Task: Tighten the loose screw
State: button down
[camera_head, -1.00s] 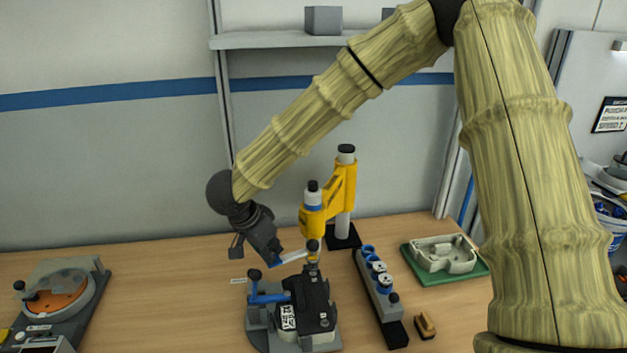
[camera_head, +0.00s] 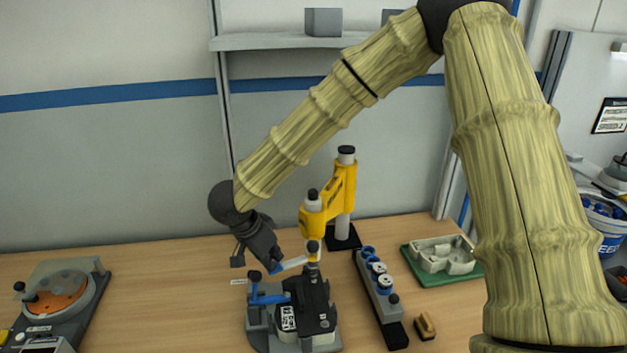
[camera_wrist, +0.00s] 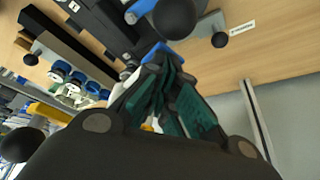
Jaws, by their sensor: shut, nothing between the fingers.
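My gripper (camera_head: 276,266) hangs above the left side of a fixture (camera_head: 262,335) on the bench. It is shut and empty; its green-padded fingers (camera_wrist: 162,62) meet in the wrist view. The fixture carries a black part (camera_head: 318,310) with a white label and a blue lever (camera_head: 268,299) with a black knob. A light bar with a blue end (camera_head: 292,262) lies close by my fingertips; I cannot tell whether they touch. A yellow jointed tool arm (camera_head: 330,205) on a post stands behind the fixture. I cannot make out the loose screw.
A grey rack (camera_head: 378,290) with round blue and white pieces stands right of the fixture. Beyond it, a grey casting (camera_head: 440,252) sits on a green mat (camera_head: 421,277). A brown block (camera_head: 425,326) lies in front. A round orange device (camera_head: 55,300) stands at left. Bench between is clear.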

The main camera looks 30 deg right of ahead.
jog(key=shift+s+f+p, duration=0.15)
jog(key=shift+f+p, duration=0.3)
jog(key=shift+p, duration=0.45)
dwell(0.4)
jog(key=shift+s+p, duration=0.1)
jog(key=shift+p, duration=0.6)
jog(key=shift+r+p, duration=0.1)
jog(key=shift+p, duration=0.6)
dwell(0.4)
jog(key=shift+w+r+p, duration=0.2)
jog(key=shift+r+p, duration=0.6)
jog(key=shift+p, duration=0.05)
notch_tip(320, 180, up, 8)
jog(key=p, duration=0.7)
dwell(0.3)
jog(key=shift+f, duration=0.15)
